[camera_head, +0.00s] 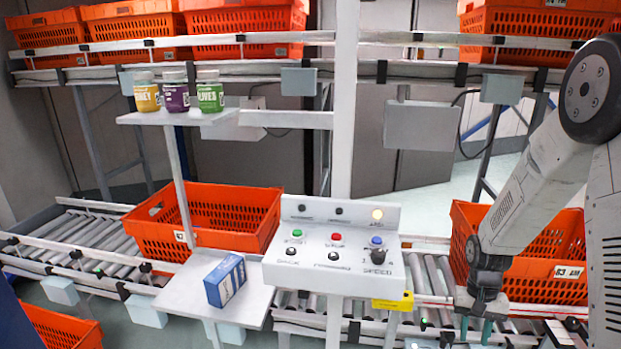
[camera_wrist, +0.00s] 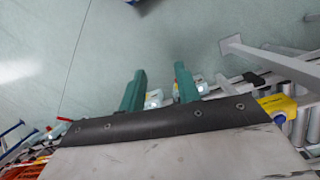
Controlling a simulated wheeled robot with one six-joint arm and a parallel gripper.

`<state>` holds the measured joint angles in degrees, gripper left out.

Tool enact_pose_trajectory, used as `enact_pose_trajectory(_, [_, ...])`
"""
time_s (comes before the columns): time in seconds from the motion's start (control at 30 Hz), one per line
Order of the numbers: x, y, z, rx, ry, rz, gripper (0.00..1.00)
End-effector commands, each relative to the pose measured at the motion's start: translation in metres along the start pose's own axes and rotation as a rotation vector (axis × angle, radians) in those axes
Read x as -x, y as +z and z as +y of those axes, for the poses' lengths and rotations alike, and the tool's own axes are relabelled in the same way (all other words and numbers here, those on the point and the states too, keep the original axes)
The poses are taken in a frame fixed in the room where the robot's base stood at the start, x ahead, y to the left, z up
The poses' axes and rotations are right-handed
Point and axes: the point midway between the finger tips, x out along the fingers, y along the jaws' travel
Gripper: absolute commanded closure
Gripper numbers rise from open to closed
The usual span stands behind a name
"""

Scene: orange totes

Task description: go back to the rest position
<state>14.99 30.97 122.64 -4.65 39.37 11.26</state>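My gripper (camera_head: 475,328) hangs low at the right in the head view, pointing down, in front of the roller conveyor and the right orange tote. My arm comes down to it from the upper right. In the wrist view the two green fingers of my gripper (camera_wrist: 160,72) stand apart, with nothing held between them. Pale floor shows beyond the fingertips.
A control panel (camera_head: 330,262) with coloured buttons stands mid-view. Three jars (camera_head: 176,92) stand on an upper shelf. Orange totes (camera_head: 268,215) (camera_head: 573,285) sit on the roller conveyor (camera_head: 435,280).

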Motion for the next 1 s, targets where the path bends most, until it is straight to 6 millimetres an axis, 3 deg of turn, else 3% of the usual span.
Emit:
enact_pose_trajectory(0.03, [0.024, 0.018, -0.002, 0.025, 0.002, -0.005, 0.67])
enact_pose_trajectory(0.1, [0.051, 0.044, -0.003, 0.063, 0.006, -0.023, 0.67])
enact_pose_trajectory(0.4, [0.142, 0.16, -0.005, 0.203, 0.008, -0.057, 0.67])
enact_pose_trajectory(0.7, [0.191, 0.261, -0.001, 0.297, -0.008, 0.022, 0.67])
enact_pose_trajectory(0.8, [0.201, 0.285, 0.0, 0.318, -0.019, 0.092, 0.67])
enact_pose_trajectory(1.0, [0.22, 0.313, 0.001, 0.355, -0.042, 0.254, 0.67])
